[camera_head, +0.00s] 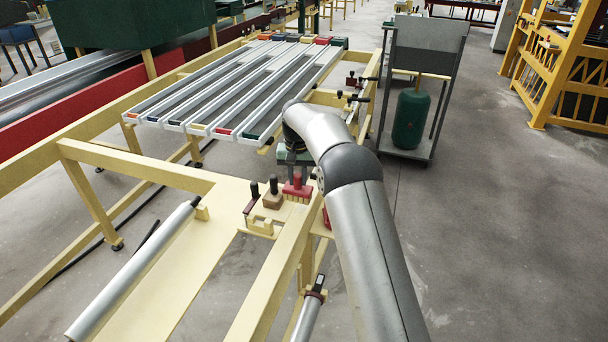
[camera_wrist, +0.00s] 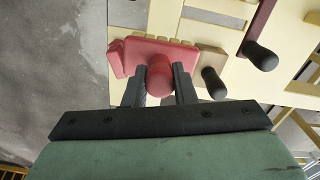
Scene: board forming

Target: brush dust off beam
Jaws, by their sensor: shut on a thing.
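A red brush (camera_wrist: 185,55) with a rounded red handle shows in the wrist view, at the pale yellow rack. My gripper (camera_wrist: 160,82) is shut on its handle, one black finger on each side. In the head view the red brush (camera_head: 297,191) is at the right end of the tool row, and my gripper is above it, partly hidden by my arm. I cannot tell whether the brush still rests on the rack. A long silvery beam (camera_head: 135,270) lies along the pale yellow bench at left. No dust can be made out on it.
A tan block tool (camera_head: 272,200) and a dark red tool (camera_head: 250,205), both with black handles, stand close left of the brush. Several grey bars (camera_head: 235,88) lie on a frame behind. A cart (camera_head: 415,150) carries a green cylinder. Open floor lies at right.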

